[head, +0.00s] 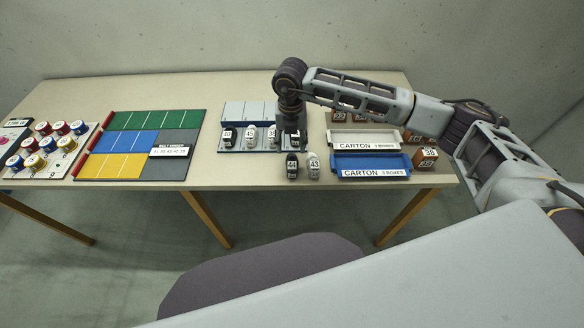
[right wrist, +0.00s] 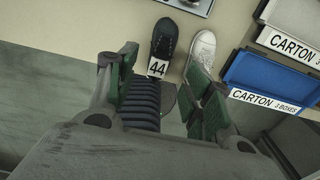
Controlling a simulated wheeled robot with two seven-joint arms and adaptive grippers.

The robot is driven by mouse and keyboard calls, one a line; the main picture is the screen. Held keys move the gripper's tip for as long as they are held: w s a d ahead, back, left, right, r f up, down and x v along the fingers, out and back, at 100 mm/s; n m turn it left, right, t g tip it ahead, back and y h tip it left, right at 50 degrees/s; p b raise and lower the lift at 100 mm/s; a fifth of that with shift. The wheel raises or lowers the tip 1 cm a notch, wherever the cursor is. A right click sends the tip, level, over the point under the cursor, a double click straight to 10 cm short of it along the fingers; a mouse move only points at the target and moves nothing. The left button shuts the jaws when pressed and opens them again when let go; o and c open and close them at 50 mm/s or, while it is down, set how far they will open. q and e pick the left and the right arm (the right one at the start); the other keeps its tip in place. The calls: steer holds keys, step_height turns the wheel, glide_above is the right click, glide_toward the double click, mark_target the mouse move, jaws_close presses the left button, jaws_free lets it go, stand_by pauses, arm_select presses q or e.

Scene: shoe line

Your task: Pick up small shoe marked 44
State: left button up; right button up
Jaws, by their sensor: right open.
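The small black shoe marked 44 (head: 292,165) stands on the table near its front edge. In the right wrist view the black shoe (right wrist: 164,42) shows from above, its 44 tag toward me. A white shoe marked 43 (head: 313,166) stands just to its right; it also shows in the right wrist view (right wrist: 202,50). My right gripper (head: 292,138) is above and just behind the 44 shoe. In the right wrist view its green-padded fingers (right wrist: 165,75) are apart, with the tag between the tips and nothing gripped. My left gripper is not in view.
A rack with several numbered shoes (head: 225,138) stands behind. A white carton tray (head: 364,139) and a blue carton tray (head: 371,160) are at the right, with brown numbered boxes (head: 425,158) beside them. A coloured panel (head: 140,140) and a board of cans (head: 80,165) lie left.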

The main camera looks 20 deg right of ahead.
mark_target(292, 161)
steer(key=shift+f+b, duration=0.35)
steer(key=shift+f, duration=0.95)
steer(key=shift+f+b, duration=0.55)
steer(key=shift+f, duration=0.3)
steer(key=f, duration=0.1)
steer(key=f+b, duration=0.1)
steer(key=f, duration=0.1)
steer(key=shift+s+f, duration=0.1)
steer(key=shift+s, duration=0.25)
steer(key=shift+f+b, duration=0.3)
steer(key=shift+b, duration=0.05)
steer(key=shift+f, duration=0.55)
steer(key=c, duration=0.8)
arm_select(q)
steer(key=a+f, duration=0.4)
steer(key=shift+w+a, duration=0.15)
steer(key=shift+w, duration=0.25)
